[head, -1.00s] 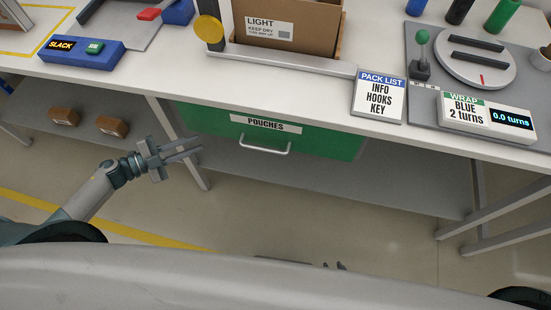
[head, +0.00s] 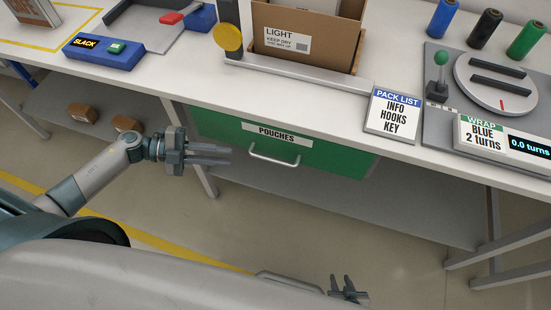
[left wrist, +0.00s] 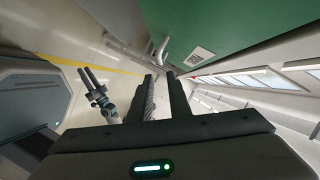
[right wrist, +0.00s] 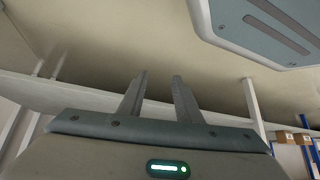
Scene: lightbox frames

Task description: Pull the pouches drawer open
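The pouches drawer (head: 330,155) has a green front, a white POUCHES label (head: 277,133) and a pale bar handle (head: 273,157). It looks shut under the bench. My left gripper (head: 231,155) is open and empty, level with the handle and a short way left of it. In the left wrist view the green drawer front (left wrist: 215,25) fills the top, and the handle (left wrist: 158,50) shows just beyond my fingertips, apart from them. My right gripper (head: 340,281) is low at the bottom of the head view, away from the drawer. Its fingers (right wrist: 159,76) are apart with nothing between them.
The bench top (head: 215,82) overhangs the drawer. On it are a cardboard box (head: 310,38), a pack list sign (head: 393,115) and a wrap station (head: 500,85). A bench leg (head: 204,180) stands behind my left gripper. The floor in front of the drawer is clear.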

